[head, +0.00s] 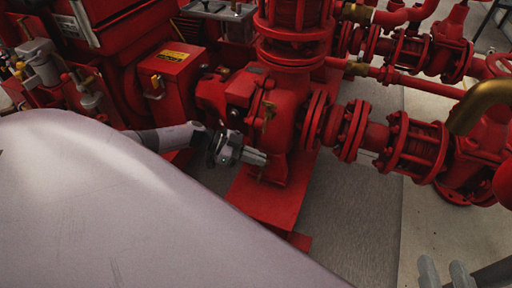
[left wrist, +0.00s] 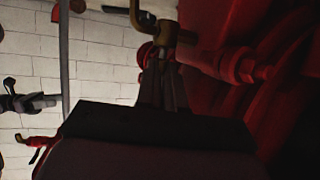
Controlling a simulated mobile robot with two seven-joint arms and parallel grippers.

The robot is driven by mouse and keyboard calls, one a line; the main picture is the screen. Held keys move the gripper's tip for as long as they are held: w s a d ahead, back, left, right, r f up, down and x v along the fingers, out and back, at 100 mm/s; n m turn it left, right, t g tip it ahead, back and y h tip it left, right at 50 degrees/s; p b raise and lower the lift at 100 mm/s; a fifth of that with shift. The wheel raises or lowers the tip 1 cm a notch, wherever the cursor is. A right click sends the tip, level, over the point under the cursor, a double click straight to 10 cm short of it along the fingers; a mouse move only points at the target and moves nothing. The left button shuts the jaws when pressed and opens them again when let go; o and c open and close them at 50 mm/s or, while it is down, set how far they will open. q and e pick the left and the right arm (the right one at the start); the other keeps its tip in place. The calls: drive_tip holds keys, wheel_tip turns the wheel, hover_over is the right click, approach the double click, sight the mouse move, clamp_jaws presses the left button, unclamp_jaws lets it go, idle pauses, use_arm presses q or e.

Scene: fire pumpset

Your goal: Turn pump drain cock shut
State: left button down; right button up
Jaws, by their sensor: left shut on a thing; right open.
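The red pump casing (head: 285,120) stands in the middle of the head view. My left gripper (head: 262,157) is at the lower left side of the casing. In the left wrist view its fingers (left wrist: 162,65) reach up to a brass drain cock (left wrist: 184,40) with a bent brass handle (left wrist: 136,14). The fingers are shut at the cock; exactly which part they grip is dark and hard to see. In the head view I cannot make out the cock at the fingertips. My right gripper (head: 444,272) is open and empty at the bottom right, apart from the pump.
A flanged red pipe and valve (head: 410,148) run right from the pump. A red box with a yellow label (head: 172,72) stands left of it. A brass curved pipe (head: 482,102) is at the right edge. The grey floor (head: 350,215) in front is clear.

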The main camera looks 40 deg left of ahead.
idle(0.4)
use_arm(q)
drive_tip(key=c, duration=1.3)
unclamp_jaws()
drive_tip(key=shift+o, duration=0.2)
drive_tip(key=p+v, duration=0.2)
drive_tip(key=v, duration=0.5)
use_arm(e)
drive_tip(key=shift+w+a+m+g, duration=0.35)
drive_tip(key=shift+a+m+g, duration=0.05)
drive_tip(key=shift+a, duration=0.1)
